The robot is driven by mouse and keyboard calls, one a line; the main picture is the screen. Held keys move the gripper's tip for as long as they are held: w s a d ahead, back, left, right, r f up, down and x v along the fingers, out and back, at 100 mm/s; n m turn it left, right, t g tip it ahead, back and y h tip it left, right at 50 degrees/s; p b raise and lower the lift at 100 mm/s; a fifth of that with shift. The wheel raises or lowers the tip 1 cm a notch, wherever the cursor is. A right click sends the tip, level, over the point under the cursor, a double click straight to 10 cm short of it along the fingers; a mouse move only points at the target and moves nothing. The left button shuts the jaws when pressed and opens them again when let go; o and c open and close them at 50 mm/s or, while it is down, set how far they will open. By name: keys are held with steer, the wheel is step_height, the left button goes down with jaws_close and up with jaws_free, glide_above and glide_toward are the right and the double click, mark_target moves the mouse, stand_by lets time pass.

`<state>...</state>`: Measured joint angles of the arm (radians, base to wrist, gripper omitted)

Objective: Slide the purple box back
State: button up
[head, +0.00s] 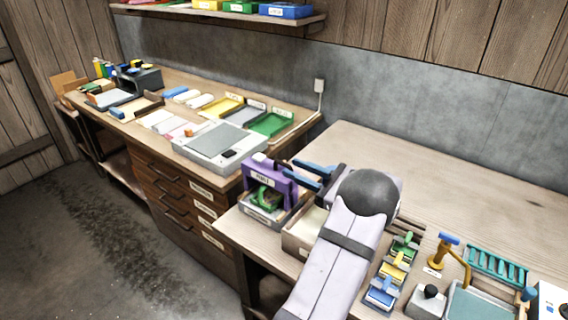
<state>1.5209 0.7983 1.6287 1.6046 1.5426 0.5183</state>
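The purple box (261,174) is an upright purple frame with a white label, at the left end of the near workbench. It stands over a grey tray (262,214) with a label on its front. A green piece (266,197) shows inside, under the purple part. My gripper (296,174) has two blue fingers pointing left at the right side of the purple box. The fingers are apart, with nothing seen between them. I cannot tell whether a fingertip touches the box. My arm hides the bench behind and to the right of the gripper.
An open wooden bin (299,238) stands right of the purple box, partly behind my arm. Coloured clamps (393,272), a yellow stand (437,255) and a teal rack (497,265) lie at right. A grey scale (220,147) is on the left bench. The back right bench (455,185) is clear.

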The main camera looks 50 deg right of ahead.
mark_target(284, 164)
steer(key=shift+w+p, duration=0.55)
steer(key=shift+w, duration=1.85)
jaws_close()
